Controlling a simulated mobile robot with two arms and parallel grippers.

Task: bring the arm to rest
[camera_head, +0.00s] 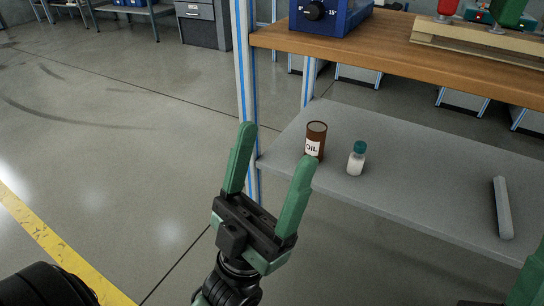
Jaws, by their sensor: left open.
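My left gripper (276,146) has green fingers spread wide apart, with nothing between them. It points up and away, in front of the left end of the grey lower shelf (430,200). Its right fingertip overlaps the lower edge of a brown can labelled OIL (316,135) in the picture; I cannot tell whether they touch. A green part at the lower right edge (528,285) may belong to my right arm; no right jaws can be made out.
A small white bottle with a teal cap (356,160) and a grey bar (502,207) are on the lower shelf. The wooden top (380,55) carries a blue device (330,15). A blue-striped post (246,80) stands behind the gripper. Open floor lies left.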

